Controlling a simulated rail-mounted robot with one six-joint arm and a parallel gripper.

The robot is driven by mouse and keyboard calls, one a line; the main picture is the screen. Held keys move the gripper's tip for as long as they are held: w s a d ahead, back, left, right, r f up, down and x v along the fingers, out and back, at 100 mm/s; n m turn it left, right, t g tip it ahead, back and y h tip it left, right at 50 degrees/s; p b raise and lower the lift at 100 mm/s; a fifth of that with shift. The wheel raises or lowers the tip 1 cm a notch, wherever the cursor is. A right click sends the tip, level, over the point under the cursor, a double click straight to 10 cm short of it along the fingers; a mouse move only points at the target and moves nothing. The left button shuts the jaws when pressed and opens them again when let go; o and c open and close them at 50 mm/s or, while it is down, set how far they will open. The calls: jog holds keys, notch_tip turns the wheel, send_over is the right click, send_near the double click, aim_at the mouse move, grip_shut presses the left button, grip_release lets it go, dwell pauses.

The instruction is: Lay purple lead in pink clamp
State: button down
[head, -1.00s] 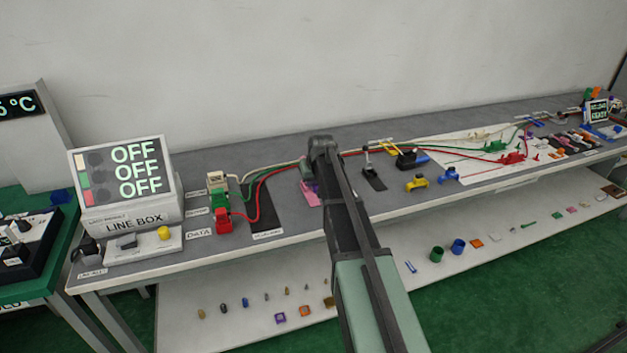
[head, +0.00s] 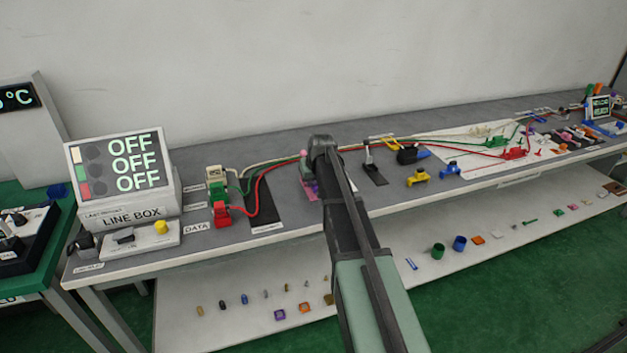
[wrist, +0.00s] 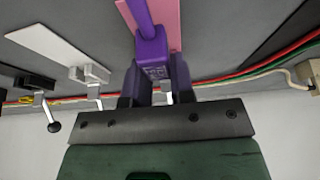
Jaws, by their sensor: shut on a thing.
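In the wrist view my gripper (wrist: 155,75) is shut on the purple lead (wrist: 152,46); its block-shaped end sits between the fingers and a thinner purple length runs up out of the frame. A pink strip, part of the pink clamp (wrist: 168,18), shows right behind the lead. I cannot tell whether the lead touches it. In the head view the pink clamp (head: 309,188) stands on the bench just left of my arm, partly hidden by it. My gripper and the lead are mostly hidden there behind the arm.
Red, green and white wires (head: 275,172) run along the bench behind the clamp. The line box (head: 120,180) at left shows OFF on three rows.

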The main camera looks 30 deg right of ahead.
jog(key=shift+f, duration=0.35)
jog(key=shift+f+b, duration=0.5)
jog(key=shift+b, duration=0.2)
jog(key=shift+c, duration=2.1)
grip_release()
notch_tip(320, 180, up, 7)
jog(key=p, duration=0.7)
jog(key=shift+r, duration=0.15)
